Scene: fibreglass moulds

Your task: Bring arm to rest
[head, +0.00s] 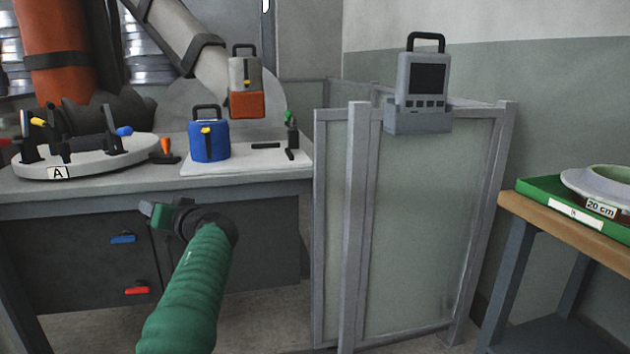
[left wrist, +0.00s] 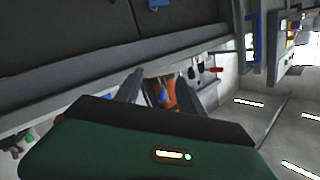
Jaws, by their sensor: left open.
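My left arm, in a green sleeve, reaches up from the bottom of the head view. My left gripper (head: 160,212) is in front of the bench's dark drawer front, below the bench top's front edge. Its fingers point left in the head view. In the left wrist view the two fingers of my left gripper (left wrist: 157,92) stand apart with nothing seen held between them. Part of the gripper is hidden behind the wrist in the head view. My right gripper is in neither view.
A framed screen (head: 425,220) with a grey meter (head: 423,80) stands right. A wooden-topped table (head: 560,220) is at far right. Floor shows between them.

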